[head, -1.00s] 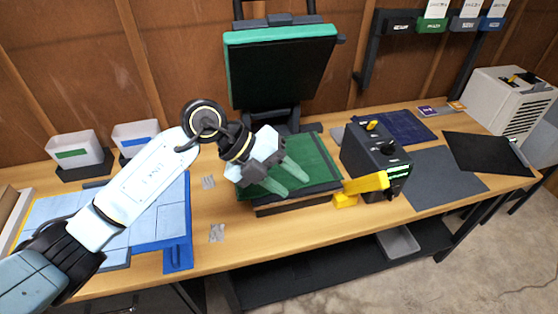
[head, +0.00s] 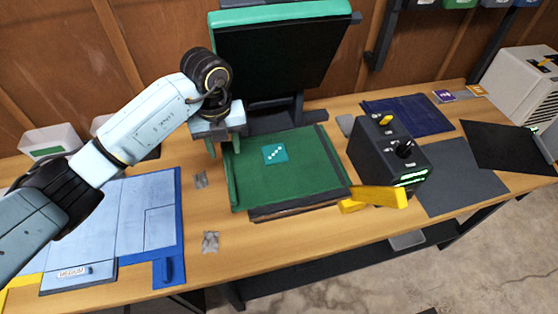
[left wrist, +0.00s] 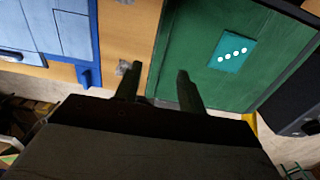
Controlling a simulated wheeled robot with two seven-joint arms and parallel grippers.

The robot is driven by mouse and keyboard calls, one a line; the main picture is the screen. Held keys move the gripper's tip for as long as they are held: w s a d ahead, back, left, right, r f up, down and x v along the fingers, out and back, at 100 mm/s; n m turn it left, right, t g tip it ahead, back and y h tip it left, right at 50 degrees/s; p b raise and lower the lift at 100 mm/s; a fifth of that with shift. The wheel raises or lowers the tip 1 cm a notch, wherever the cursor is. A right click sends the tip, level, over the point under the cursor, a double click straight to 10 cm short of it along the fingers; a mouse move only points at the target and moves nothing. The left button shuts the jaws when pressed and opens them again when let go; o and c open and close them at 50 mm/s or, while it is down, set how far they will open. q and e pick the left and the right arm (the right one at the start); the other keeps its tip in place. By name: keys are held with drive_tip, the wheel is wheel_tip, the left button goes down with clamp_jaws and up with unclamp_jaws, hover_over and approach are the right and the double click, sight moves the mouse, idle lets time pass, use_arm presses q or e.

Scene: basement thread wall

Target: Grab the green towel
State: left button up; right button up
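A flat green sheet (head: 300,182), the only green cloth-like thing in view, covers the lower bed of a press on the bench. A small teal square with white dots (head: 275,154) lies on it. I cannot tell for sure that the sheet is the towel. The sheet (left wrist: 185,55) and the teal square (left wrist: 232,51) also show in the left wrist view. My left gripper (head: 225,147) is over the sheet's back left corner. In the left wrist view its fingers (left wrist: 158,86) are apart with nothing between them. My right gripper is not in view.
The press's raised upper plate (head: 285,50) stands behind the bed. A dark control box (head: 385,155) and a yellow handle (head: 378,197) are to the right. A blue board (head: 130,225) lies to the left. Small grey patches (head: 210,242) lie on the bench between.

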sight(228, 168)
use_arm(q)
wheel_tip(228, 168, down, 3)
drive_tip(key=shift+s+f, duration=0.15)
drive_tip(key=shift+f, duration=0.05)
wheel_tip(228, 168, down, 2)
drive_tip(key=shift+f+p, duration=0.25)
drive_tip(key=shift+p, duration=0.1)
drive_tip(key=shift+f, duration=0.45)
clamp_jaws()
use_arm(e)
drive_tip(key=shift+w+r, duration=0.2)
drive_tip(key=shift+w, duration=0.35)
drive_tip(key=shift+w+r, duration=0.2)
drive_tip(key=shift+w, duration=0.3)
